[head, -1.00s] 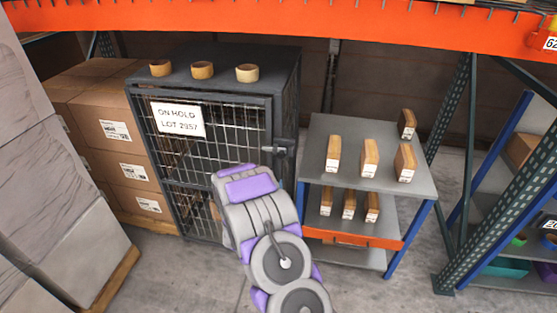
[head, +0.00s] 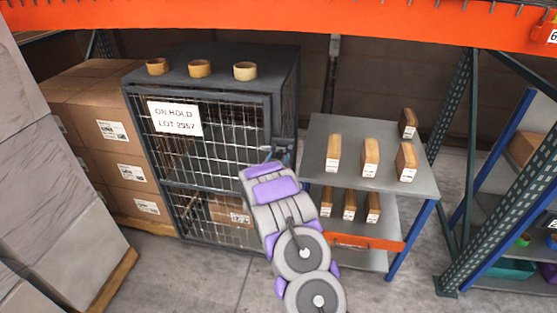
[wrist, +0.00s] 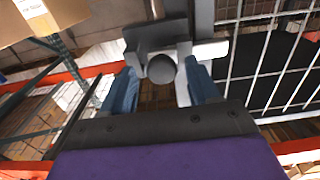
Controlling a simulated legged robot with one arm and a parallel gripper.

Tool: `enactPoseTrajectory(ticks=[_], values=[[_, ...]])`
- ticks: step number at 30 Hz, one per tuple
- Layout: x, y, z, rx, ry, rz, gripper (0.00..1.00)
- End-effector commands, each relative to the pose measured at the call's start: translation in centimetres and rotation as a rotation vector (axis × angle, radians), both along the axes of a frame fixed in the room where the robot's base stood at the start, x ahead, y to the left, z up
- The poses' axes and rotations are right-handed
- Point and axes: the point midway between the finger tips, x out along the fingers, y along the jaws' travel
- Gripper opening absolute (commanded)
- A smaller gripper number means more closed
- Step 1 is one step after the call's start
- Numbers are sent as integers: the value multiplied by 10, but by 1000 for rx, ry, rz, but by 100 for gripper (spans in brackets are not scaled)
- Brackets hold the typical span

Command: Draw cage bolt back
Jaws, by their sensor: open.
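The dark wire-mesh cage (head: 190,65) stands at centre left in the head view, with its mesh door shut and an "ON HOLD LOT 2957" sign (head: 175,118) on it. The cage bolt (wrist: 162,68) shows in the wrist view as a grey round knob on a dark block by the door frame. My gripper (wrist: 155,88) is open, its two blue fingers either side of the knob, which shows between their tips. I cannot tell whether the fingers touch it. In the head view my arm hides most of the bolt.
Three tan rings (head: 200,68) sit on the cage top. A grey shelf cart (head: 319,145) with several wooden blocks stands close right of the cage. Stacked cartons (head: 95,100) stand left. An orange rack beam (head: 300,22) crosses above. Floor in front is clear.

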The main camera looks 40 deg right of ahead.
Motion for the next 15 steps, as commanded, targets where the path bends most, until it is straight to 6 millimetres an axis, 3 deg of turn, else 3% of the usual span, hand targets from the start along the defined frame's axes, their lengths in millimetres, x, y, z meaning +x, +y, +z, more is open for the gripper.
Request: enactPoseTrajectory(ticks=[10,15], values=[[2,-1,1,-1,0,1,60],[2,-2,0,-1,-1,1,45]])
